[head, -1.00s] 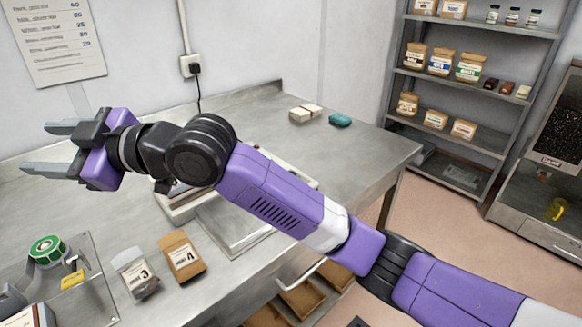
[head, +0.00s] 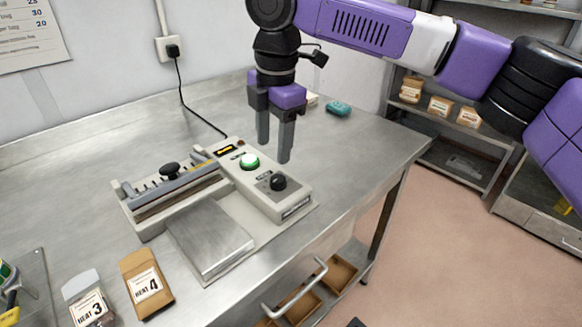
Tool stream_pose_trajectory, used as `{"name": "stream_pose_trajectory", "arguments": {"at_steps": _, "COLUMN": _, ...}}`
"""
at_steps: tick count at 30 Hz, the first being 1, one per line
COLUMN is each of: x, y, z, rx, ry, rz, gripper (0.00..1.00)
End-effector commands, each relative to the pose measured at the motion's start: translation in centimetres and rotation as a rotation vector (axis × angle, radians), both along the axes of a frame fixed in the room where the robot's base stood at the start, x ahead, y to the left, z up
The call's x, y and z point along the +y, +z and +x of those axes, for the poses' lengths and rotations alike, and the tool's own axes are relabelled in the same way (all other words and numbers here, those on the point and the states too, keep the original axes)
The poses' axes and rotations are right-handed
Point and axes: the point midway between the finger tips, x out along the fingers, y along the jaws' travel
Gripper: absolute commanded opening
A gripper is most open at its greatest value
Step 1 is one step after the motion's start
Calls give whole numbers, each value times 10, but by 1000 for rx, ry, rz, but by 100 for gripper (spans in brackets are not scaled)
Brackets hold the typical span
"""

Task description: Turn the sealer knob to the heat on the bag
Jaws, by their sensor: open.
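The sealer (head: 238,200) stands on the steel table, with a sealing bar on the left and a control box on the right. Its black knob (head: 278,182) is near the front end of the control box; its pointer is too small to read. A green button (head: 249,161) and a small lit display (head: 225,150) sit behind it. A brown bag (head: 146,283) labelled HEAT 4 lies at the front left. A clear-fronted bag (head: 88,300) beside it is labelled HEAT 3. My gripper (head: 274,155) is open and empty, pointing down above the control box, apart from the knob.
The steel table (head: 345,150) is clear to the right of the sealer. A teal block (head: 338,108) lies at the back. A power cord (head: 190,105) runs from the wall socket to the sealer. A shelf (head: 450,130) with bags stands beyond the table.

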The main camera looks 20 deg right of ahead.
Motion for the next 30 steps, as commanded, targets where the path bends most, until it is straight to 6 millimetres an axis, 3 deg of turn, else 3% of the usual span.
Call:
{"name": "stream_pose_trajectory", "arguments": {"at_steps": 3, "x": -6, "y": -2, "z": -10, "rx": 39, "ry": 51, "rz": -30, "gripper": 53}}
{"name": "stream_pose_trajectory", "arguments": {"at_steps": 7, "x": -5, "y": -12, "z": -10, "rx": 39, "ry": 65, "rz": -32, "gripper": 53}}
{"name": "stream_pose_trajectory", "arguments": {"at_steps": 19, "x": -4, "y": -69, "z": -7, "rx": 36, "ry": 63, "rz": -31, "gripper": 53}}
{"name": "stream_pose_trajectory", "arguments": {"at_steps": 30, "x": -3, "y": -79, "z": -6, "rx": 33, "ry": 62, "rz": -29, "gripper": 53}}
